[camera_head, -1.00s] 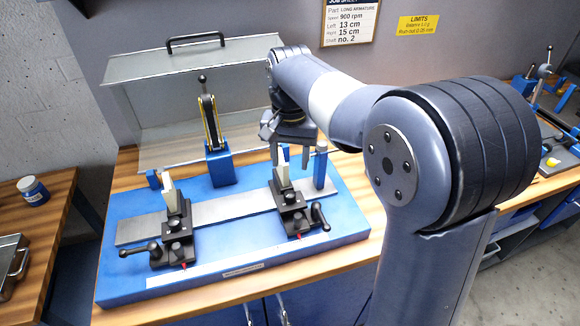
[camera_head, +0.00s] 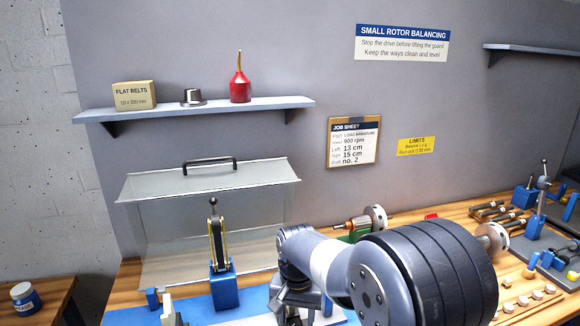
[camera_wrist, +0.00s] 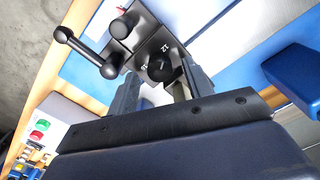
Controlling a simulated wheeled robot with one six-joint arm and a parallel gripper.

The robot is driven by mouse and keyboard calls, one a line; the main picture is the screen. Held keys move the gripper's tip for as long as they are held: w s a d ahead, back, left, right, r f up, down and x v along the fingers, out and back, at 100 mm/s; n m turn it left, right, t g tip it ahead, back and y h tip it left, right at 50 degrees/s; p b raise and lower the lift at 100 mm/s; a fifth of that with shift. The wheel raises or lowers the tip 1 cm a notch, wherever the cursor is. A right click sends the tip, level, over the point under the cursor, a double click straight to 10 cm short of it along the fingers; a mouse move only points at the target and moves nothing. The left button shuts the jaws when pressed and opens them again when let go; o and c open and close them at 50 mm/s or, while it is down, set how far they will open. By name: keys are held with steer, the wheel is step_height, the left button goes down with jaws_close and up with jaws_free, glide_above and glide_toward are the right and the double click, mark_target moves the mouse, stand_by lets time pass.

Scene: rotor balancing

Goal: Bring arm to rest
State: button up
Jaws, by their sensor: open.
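My gripper (camera_head: 298,312) hangs at the bottom edge of the head view, over the right part of the blue balancing machine (camera_head: 193,310). Its lower end is cut off there. In the wrist view my gripper (camera_wrist: 160,80) has its two fingers apart, with nothing held between them. A black knob with numbers (camera_wrist: 160,66) shows beyond and between the fingers; I cannot tell whether they touch it. A black crank handle (camera_wrist: 84,52) is beside it. My arm reaches in from the lower right of the head view, bent at the elbow.
A clear guard (camera_head: 215,185) with a black handle stands raised behind the machine. A blue post with a black lever (camera_head: 222,285) stands left of my gripper. A shelf (camera_head: 200,108) and a job sheet (camera_head: 353,143) are on the wall. Tools and parts crowd the bench at right.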

steer(key=shift+f, duration=0.5)
